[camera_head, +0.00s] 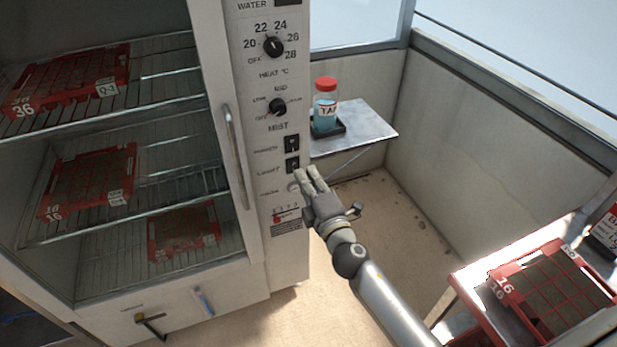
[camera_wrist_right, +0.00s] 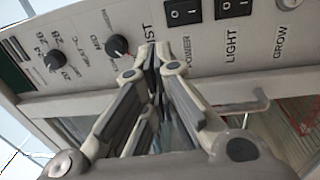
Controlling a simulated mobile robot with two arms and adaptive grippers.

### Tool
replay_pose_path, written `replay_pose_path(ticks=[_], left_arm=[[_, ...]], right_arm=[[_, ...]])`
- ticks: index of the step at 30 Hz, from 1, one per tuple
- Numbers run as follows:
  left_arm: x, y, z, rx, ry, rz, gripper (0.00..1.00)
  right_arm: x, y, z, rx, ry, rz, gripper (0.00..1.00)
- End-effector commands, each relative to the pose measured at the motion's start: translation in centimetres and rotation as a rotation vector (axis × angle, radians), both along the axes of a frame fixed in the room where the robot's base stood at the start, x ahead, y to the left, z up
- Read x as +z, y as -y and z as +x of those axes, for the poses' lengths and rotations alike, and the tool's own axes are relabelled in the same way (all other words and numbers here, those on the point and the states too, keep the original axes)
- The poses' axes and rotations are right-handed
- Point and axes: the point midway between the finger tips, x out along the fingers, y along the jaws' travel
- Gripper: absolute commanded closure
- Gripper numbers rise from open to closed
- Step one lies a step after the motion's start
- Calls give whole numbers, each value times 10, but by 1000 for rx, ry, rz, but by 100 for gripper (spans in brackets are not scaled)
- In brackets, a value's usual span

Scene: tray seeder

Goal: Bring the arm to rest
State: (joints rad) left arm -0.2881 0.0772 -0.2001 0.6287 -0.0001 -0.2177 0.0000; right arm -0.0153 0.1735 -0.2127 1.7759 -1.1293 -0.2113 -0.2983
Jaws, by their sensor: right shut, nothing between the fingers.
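My right arm (camera_head: 385,298) reaches up from the lower right in the head view. Its gripper (camera_head: 306,174) is in front of the cabinet's control panel (camera_head: 262,75), close to the lower switches. In the right wrist view the gripper's fingers (camera_wrist_right: 155,60) are together and hold nothing. Behind them are the mist knob (camera_wrist_right: 117,45), the power switch (camera_wrist_right: 183,11) and the light switch (camera_wrist_right: 232,8). I cannot tell whether the fingertips touch the panel. My left gripper is not in view.
The open cabinet shelves (camera_head: 125,205) hold red seed trays. A red-capped bottle (camera_head: 325,107) stands in a black holder on a metal wall shelf (camera_head: 372,118). Another red tray (camera_head: 500,283) lies on a bench at the lower right. A handle (camera_head: 234,155) sticks out beside the panel.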

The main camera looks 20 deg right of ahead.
Motion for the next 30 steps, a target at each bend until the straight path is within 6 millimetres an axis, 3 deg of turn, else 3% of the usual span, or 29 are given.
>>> replay_pose_path(ticks=[8, 17, 20, 23, 26, 30], left_arm=[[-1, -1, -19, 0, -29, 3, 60], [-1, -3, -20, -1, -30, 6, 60], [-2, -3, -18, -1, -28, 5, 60], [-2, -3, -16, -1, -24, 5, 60], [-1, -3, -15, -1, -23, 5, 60], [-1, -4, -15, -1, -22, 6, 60]], right_arm=[[1, 0, -4, 0, 0, 0, 100], [1, 0, -4, -1, 0, 1, 100], [-10, 1, -4, -1, -22, 14, 100], [-47, 4, -7, -6, -98, 66, 100], [-109, 8, -16, -21, -227, 160, 100], [-213, 16, -49, -73, -442, 325, 100]])
